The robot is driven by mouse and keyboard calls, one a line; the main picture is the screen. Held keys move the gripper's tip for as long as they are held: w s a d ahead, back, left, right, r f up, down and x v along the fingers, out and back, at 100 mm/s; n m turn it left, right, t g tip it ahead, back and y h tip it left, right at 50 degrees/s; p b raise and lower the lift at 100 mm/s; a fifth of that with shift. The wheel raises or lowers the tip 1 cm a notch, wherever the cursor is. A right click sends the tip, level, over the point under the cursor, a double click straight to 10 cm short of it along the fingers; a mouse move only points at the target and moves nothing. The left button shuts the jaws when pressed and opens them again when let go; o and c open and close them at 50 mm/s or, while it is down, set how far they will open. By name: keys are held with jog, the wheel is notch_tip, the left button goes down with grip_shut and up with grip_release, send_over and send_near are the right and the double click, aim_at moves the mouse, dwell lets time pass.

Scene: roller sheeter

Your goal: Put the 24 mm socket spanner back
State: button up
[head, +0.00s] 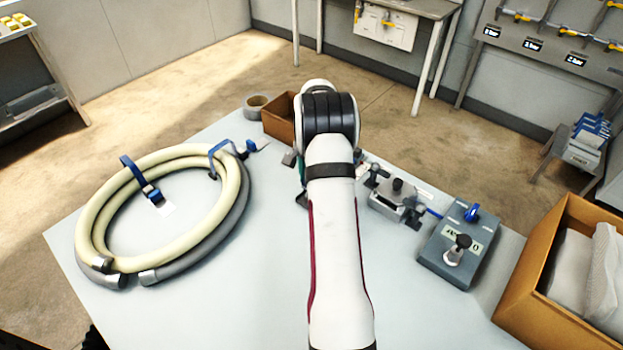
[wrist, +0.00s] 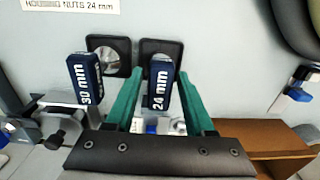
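In the wrist view the 24 mm socket spanner (wrist: 159,88) shows its dark blue handle, upright, with white lettering. My gripper's green fingers (wrist: 160,90) stand on both sides of this handle, with narrow gaps visible between handle and fingers. The gripper looks open around it. The spanner's lower end is mostly hidden. The 30 mm spanner (wrist: 84,80) stands to the left, outside the fingers, near a similar pad (wrist: 108,52).
A coiled cream hose (head: 97,222) lies on the left of the table. A brown box (head: 278,122) and tape roll (head: 257,104) stand at the back. A metal clamp fixture (head: 395,199), grey block (head: 455,252) and cardboard box (head: 535,300) are on the right. A "HOUSING NUTS 24 mm" label (wrist: 70,6) lies behind the spanners.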

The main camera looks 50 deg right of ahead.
jog(key=shift+o, duration=0.3)
notch_tip(320, 180, up, 12)
jog(key=a+r+n, duration=0.2)
jog(key=a+r, duration=0.1)
jog(key=a, duration=0.5)
jog(key=a+r+n, duration=0.2)
jog(key=a+r, duration=0.2)
jog(key=a, duration=0.5)
jog(key=s+a+r+n+y, duration=0.1)
jog(key=s+a+n, duration=0.1)
jog(key=s+a, duration=0.45)
jog(key=s+a+n, duration=0.3)
jog(key=s+a, duration=0.1)
jog(key=a, duration=0.5)
jog(key=s+a+f+n, duration=0.3)
jog(key=s+a, duration=0.3)
jog(key=s, duration=0.5)
jog(key=shift+a+f+y, duration=0.3)
jog(key=shift+f+y, duration=0.1)
